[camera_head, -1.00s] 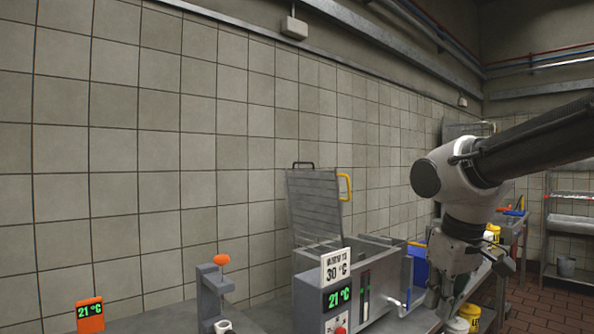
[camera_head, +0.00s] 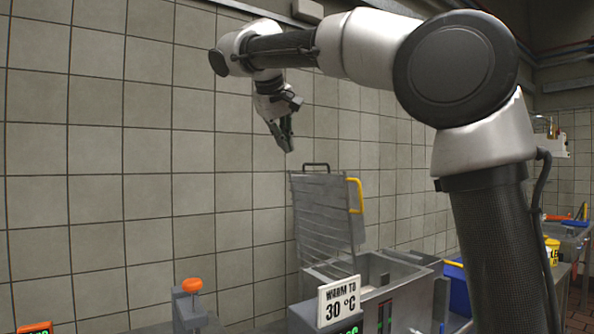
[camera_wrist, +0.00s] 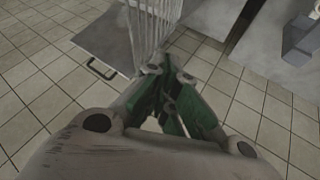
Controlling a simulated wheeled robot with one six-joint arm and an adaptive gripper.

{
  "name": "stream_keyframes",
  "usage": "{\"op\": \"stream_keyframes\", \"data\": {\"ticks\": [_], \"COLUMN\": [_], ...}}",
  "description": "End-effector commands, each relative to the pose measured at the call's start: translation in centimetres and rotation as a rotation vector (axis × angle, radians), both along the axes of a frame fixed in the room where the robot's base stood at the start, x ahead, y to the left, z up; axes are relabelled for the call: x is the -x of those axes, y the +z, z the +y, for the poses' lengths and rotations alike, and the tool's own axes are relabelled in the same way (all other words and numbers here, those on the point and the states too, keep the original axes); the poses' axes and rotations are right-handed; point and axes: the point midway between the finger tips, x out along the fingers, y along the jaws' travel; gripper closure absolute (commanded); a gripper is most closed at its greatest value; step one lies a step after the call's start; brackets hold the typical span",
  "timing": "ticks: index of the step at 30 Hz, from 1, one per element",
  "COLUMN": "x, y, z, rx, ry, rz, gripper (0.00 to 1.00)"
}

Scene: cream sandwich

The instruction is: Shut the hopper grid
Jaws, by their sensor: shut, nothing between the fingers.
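The hopper grid (camera_head: 322,222) is a grey slatted panel standing raised, almost upright, at the back of the open hopper (camera_head: 371,268). It has a dark handle (camera_head: 316,166) on its top edge and a yellow handle (camera_head: 356,195) on its right side. My gripper (camera_head: 288,146) is shut and empty, above and slightly left of the grid's top edge, apart from it. In the wrist view my gripper's green-lined fingers (camera_wrist: 172,125) point toward the grid (camera_wrist: 150,28), and the dark handle (camera_wrist: 100,68) lies to their left.
A sign reading "WARM TO 30 °C" (camera_head: 339,301) stands at the hopper's front. An orange-topped grey post (camera_head: 191,287) is to the left. A blue bin (camera_head: 457,288) and a yellow tub (camera_head: 551,250) are to the right. The tiled wall (camera_head: 120,150) is close behind.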

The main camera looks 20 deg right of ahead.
Motion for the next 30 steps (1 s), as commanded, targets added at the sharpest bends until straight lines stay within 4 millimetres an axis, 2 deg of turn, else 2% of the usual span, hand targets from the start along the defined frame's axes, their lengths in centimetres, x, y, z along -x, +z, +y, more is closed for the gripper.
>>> {"op": "stream_keyframes", "data": {"ticks": [3, 8, 20, 24, 30], "x": [0.2, -0.6, -5.0, -5.7, -6.2], "y": [-0.4, -1.8, -8.2, -7.7, -7.5], "z": [-0.4, -1.1, -4.0, -6.0, -7.4], "rx": [-0.003, -0.005, -0.006, -0.009, -0.008], "ry": [-0.036, -0.040, -0.040, -0.040, -0.037], "rz": [0.007, 0.007, 0.009, 0.005, 0.005], "gripper": [1.00, 1.00, 1.00, 1.00, 1.00]}}
